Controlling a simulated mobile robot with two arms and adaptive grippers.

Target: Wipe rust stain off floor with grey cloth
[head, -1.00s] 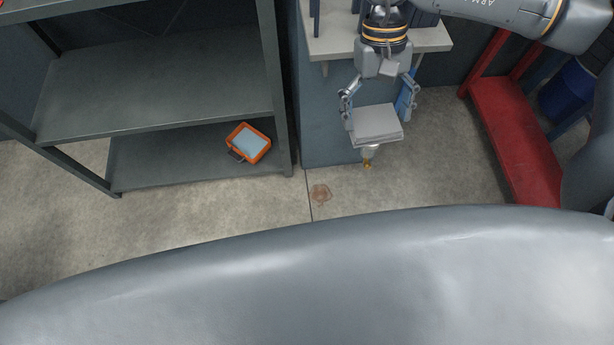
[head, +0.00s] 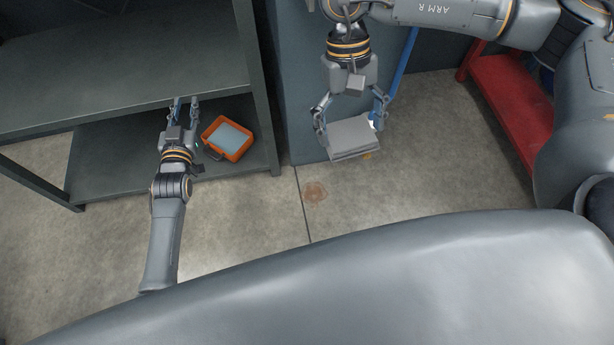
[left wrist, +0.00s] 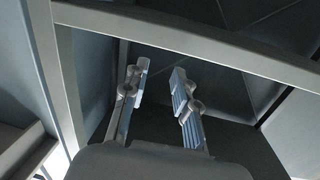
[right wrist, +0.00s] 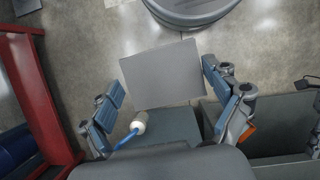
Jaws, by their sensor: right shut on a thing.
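The rust stain (head: 315,192) is a small brown patch on the concrete floor, beside a dark floor seam. My right gripper (head: 350,118) is shut on the grey cloth (head: 353,140), a flat folded pad, and holds it up and to the right of the stain in the head view. The cloth also shows between the fingers in the right wrist view (right wrist: 160,75); the stain cannot be made out there. My left gripper (head: 186,101) is open and empty by the lower shelf, left of the orange container. Its parted fingers show in the left wrist view (left wrist: 155,88).
A dark metal shelf unit (head: 130,60) stands at the left. An orange container (head: 228,139) with a light-blue inside sits on its lower shelf. A red bench (head: 518,115) is at the right. A white-tipped blue object (right wrist: 138,122) is near my right gripper. Floor around the stain is clear.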

